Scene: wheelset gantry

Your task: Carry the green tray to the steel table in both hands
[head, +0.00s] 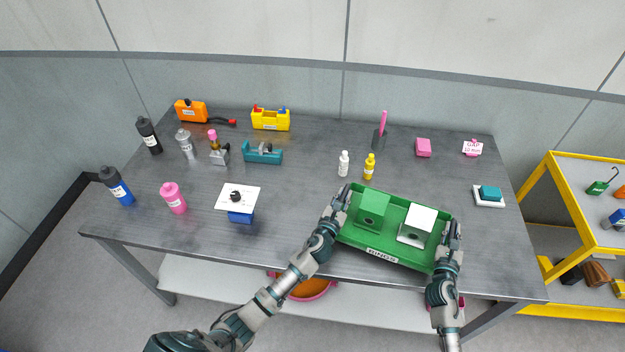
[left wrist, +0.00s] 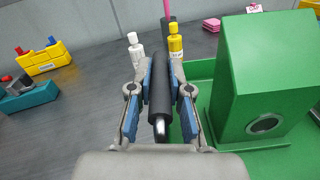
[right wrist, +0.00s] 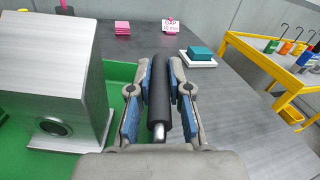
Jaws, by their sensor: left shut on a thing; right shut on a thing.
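The green tray (head: 376,246) is at the front right of the steel table (head: 290,205), over its top near the front edge. I cannot tell whether it touches the table. It holds a green block (head: 372,208) and a silver-white block (head: 417,224), each with a round hole. My left gripper (head: 342,198) is shut on the dark bar handle (left wrist: 160,90) at the tray's left end. My right gripper (head: 451,232) is shut on the matching handle (right wrist: 160,95) at the right end. The tray also shows in the left wrist view (left wrist: 200,70).
White (head: 343,163) and yellow (head: 369,166) bottles stand just behind the tray. A teal block on a white pad (head: 489,196) lies to its right. A yellow-framed cart (head: 548,200) stands beyond the table's right edge.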

